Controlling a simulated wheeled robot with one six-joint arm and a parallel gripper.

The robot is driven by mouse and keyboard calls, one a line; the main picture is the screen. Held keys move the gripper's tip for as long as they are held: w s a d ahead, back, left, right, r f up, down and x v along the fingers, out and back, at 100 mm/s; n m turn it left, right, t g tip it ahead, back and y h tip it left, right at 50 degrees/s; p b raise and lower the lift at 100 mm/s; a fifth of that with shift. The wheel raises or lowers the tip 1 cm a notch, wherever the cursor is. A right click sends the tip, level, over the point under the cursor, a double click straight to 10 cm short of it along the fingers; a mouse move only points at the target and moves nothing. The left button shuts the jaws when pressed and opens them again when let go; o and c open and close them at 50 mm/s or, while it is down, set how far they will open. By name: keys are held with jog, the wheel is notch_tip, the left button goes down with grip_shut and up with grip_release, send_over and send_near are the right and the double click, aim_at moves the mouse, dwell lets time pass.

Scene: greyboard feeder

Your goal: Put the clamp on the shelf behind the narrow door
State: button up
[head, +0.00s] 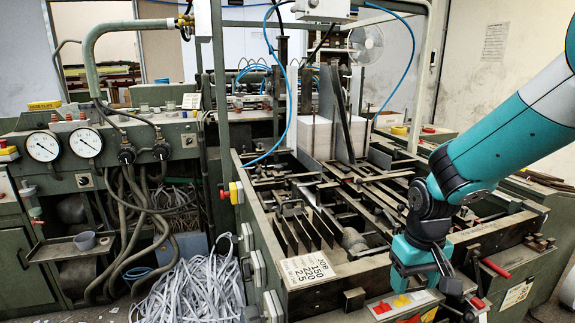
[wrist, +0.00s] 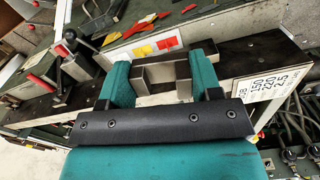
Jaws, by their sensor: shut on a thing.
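My gripper (wrist: 162,72) has teal fingers and is shut on a grey metal piece (wrist: 180,88) with a squared, bracket-like shape. I take this piece to be the clamp; its lower part is hidden behind my gripper's black bar. In the head view my gripper (head: 418,272) hangs low at the front right of the machine, over its front beam, and what it holds cannot be made out there. I cannot pick out the narrow door or the shelf behind it in either view.
The feeder machine's bed (head: 340,215) of bars and plates lies beside my arm. A job card (head: 308,270) is on its front corner. Paper strips (head: 195,290) heap on the floor. A gauge panel (head: 85,150) stands left.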

jog(key=s+d+f, duration=0.2)
jog(key=f, duration=0.6)
jog(key=s+d+f+m, duration=0.1)
jog(key=s+d+f, duration=0.1)
jog(key=f, duration=0.6)
jog(key=shift+d+f+m, duration=0.25)
jog(key=shift+d+m, duration=0.05)
jog(key=shift+d, duration=0.35)
